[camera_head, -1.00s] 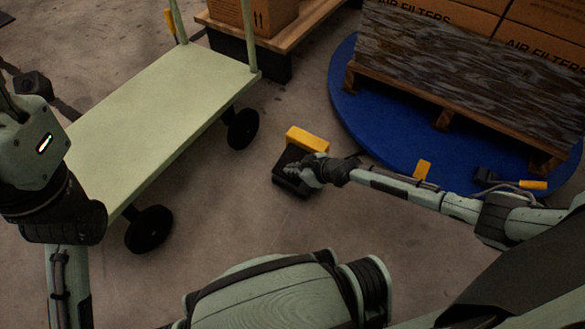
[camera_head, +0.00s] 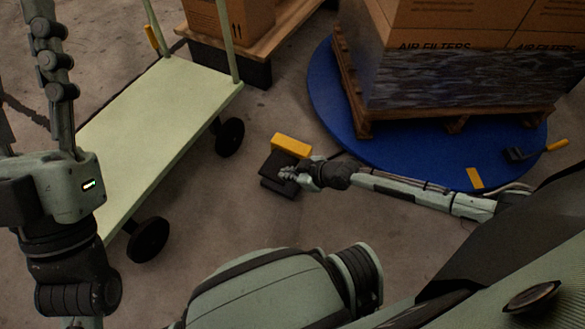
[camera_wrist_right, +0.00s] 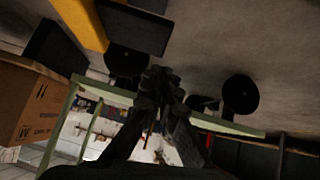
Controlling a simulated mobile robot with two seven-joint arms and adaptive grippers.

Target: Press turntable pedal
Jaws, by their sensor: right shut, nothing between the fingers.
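The turntable pedal is a black floor pedal (camera_head: 271,184) with a yellow bar (camera_head: 291,144) along its far side. It also shows at the top of the right wrist view (camera_wrist_right: 135,28). My right gripper (camera_head: 288,174) is shut and empty, its fingertips over the black part of the pedal; whether they touch it I cannot tell. The blue round turntable (camera_head: 335,110) lies behind and to the right, carrying a wooden pallet (camera_head: 400,122) with wrapped air filter boxes (camera_head: 440,80). My left gripper (camera_head: 52,60) points up at the left edge, over the cart side, partly cut off.
A pale green cart (camera_head: 155,115) with black wheels stands left of the pedal. Another pallet (camera_head: 265,43) with a brown box (camera_head: 232,18) is at the top. Yellow-marked parts (camera_head: 474,178) lie by the turntable's near edge. Bare floor surrounds the pedal.

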